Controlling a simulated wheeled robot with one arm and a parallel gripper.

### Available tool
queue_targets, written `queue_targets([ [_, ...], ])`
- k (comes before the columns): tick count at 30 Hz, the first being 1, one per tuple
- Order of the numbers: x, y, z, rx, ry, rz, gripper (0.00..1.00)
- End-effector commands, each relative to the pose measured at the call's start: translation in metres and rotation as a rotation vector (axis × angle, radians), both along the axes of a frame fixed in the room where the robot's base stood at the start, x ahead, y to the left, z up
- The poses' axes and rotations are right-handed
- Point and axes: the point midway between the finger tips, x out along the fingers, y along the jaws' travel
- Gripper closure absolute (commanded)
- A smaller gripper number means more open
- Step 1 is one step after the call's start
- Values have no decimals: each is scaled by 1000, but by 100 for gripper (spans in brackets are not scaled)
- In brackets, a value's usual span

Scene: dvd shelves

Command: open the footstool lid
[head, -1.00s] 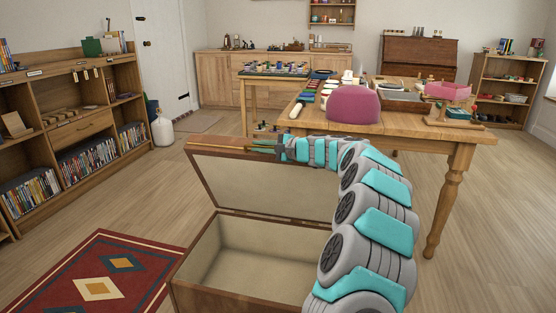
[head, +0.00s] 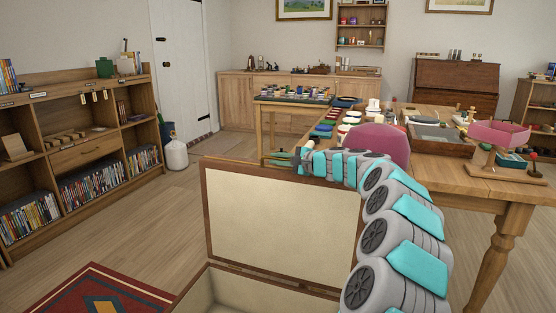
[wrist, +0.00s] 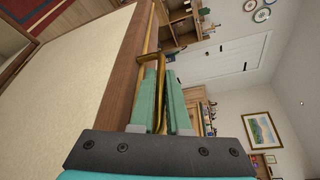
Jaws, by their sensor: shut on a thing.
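The footstool (head: 235,286) is a wooden box with a cream lining, low in the head view and cut off by the bottom edge. Its lid (head: 283,215) stands raised, close to upright, with its cream inner face toward the head camera. In the wrist view the lid's lining and wooden rim (wrist: 125,88) fill the left side. My gripper (head: 273,158) is at the lid's top edge. In the wrist view its green fingers (wrist: 163,95) are shut on a brass handle (wrist: 153,75) on the lid's rim. The handle is hidden in the head view.
A wooden table (head: 475,180) with a pink rounded object (head: 382,142) stands right, behind my arm. A bookshelf (head: 85,150) lines the left wall. A red patterned rug (head: 95,290) lies left of the footstool. Bare floor shows between shelf and lid.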

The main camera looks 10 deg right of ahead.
Motion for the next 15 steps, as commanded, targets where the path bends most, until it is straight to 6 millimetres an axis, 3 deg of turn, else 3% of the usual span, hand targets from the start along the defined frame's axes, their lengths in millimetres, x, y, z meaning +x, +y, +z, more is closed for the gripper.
queue_targets([
  [12,0,0,-1,-1,1,2,100],
  [13,0,0,-1,-1,1,2,84],
  [15,0,0,-1,-1,1,2,76],
])
